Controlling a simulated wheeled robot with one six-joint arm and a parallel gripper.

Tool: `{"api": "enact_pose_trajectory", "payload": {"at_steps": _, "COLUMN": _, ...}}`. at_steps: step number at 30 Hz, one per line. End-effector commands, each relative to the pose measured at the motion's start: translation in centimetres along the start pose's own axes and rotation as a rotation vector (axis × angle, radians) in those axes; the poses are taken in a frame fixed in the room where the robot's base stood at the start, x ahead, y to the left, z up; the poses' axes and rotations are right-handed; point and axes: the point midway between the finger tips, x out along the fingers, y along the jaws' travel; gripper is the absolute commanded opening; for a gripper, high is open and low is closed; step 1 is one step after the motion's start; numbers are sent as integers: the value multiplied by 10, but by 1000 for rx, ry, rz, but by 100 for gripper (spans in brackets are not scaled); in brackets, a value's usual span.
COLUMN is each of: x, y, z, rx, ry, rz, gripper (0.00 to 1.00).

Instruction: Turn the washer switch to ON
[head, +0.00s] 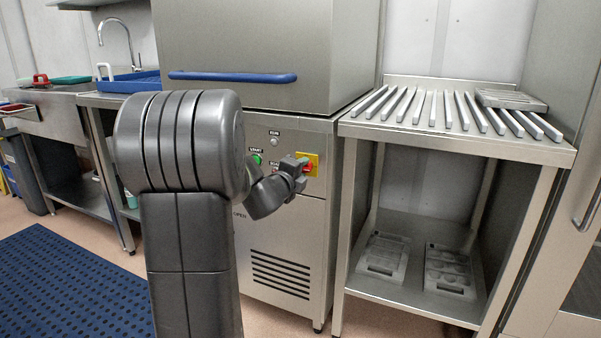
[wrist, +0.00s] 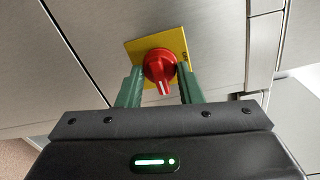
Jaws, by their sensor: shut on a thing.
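The washer switch is a red rotary knob (wrist: 160,68) on a yellow plate (wrist: 136,48), with a white mark on the knob's face. In the head view the yellow plate (head: 314,159) sits on the washer's front panel, and the red knob (head: 308,167) shows partly behind my gripper. My gripper (head: 300,165) is at the knob. In the wrist view its two green fingers (wrist: 160,82) stand on either side of the knob, shut on it.
The steel washer (head: 285,225) has a blue handle bar (head: 232,77) above and a green button (head: 257,158) left of the switch. A slatted steel table (head: 455,142) stands close on the right. A blue mat (head: 70,285) lies on the floor at the left.

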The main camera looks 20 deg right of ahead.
Motion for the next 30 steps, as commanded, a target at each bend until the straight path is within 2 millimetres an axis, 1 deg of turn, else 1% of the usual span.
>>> {"api": "enact_pose_trajectory", "payload": {"at_steps": 7, "x": 0, "y": 0, "z": 0, "rx": 2, "ry": 1, "rz": 1, "gripper": 10}}
{"api": "enact_pose_trajectory", "payload": {"at_steps": 8, "x": 0, "y": 0, "z": 0, "rx": 2, "ry": 1, "rz": 1, "gripper": 35}}
{"api": "enact_pose_trajectory", "payload": {"at_steps": 9, "x": 0, "y": 0, "z": 0, "rx": 1, "ry": 1, "rz": 1, "gripper": 42}}
{"api": "enact_pose_trajectory", "payload": {"at_steps": 11, "x": 0, "y": 0, "z": 0, "rx": 1, "ry": 1, "rz": 1, "gripper": 54}}
{"api": "enact_pose_trajectory", "payload": {"at_steps": 19, "x": 0, "y": 0, "z": 0, "rx": 0, "ry": 0, "rz": 0, "gripper": 54}}
{"api": "enact_pose_trajectory", "payload": {"at_steps": 23, "x": -8, "y": 0, "z": 0, "rx": -1, "ry": -1, "rz": 2, "gripper": 54}}
{"api": "enact_pose_trajectory", "payload": {"at_steps": 26, "x": -22, "y": -2, "z": 1, "rx": 0, "ry": -1, "rz": 1, "gripper": 54}}
{"api": "enact_pose_trajectory", "payload": {"at_steps": 30, "x": -53, "y": -3, "z": 1, "rx": -1, "ry": -3, "rz": 1, "gripper": 54}}
